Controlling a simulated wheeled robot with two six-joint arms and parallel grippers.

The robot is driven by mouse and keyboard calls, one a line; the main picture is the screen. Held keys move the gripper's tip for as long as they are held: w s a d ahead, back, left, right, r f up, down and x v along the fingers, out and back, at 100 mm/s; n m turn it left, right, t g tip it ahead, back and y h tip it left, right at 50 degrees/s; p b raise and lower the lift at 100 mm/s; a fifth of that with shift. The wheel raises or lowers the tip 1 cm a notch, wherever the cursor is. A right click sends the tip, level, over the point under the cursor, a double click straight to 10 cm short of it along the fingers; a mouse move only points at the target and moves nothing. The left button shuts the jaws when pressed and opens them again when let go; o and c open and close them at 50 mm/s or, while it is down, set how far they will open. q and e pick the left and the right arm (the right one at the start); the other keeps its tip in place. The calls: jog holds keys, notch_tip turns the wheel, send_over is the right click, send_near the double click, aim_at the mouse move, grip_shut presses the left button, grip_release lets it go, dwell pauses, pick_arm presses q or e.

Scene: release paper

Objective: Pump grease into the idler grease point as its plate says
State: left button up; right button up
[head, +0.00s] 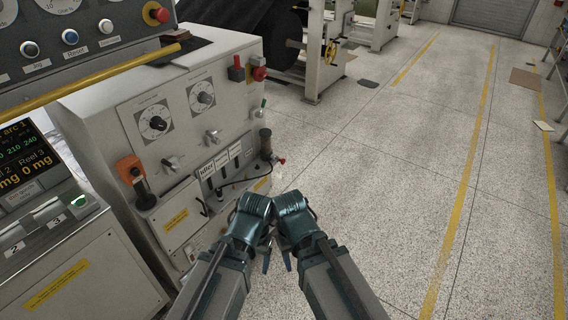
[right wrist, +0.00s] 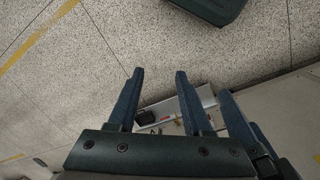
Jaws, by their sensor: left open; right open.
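The idler plate (head: 206,171) is the left one of several small white plates on the front of the grey cabinet (head: 95,110). Below the plates are dark slots or fittings, too small to tell apart. A dark cylinder (head: 265,141) with a thin black hose stands at the cabinet's right edge, with a red-tipped part (head: 281,161) beside it. My left gripper (head: 266,260) and my right gripper (head: 288,258) are close together in front of the cabinet, largely hidden by their wrists. In the right wrist view my right gripper (right wrist: 159,72) is open and empty.
The cabinet also carries two round dials (head: 153,123), an orange holder with a black handle (head: 143,194) and red knobs (head: 258,73). A control console with a screen (head: 22,155) stands at left.

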grip_shut()
dwell(1.2)
dwell(0.4)
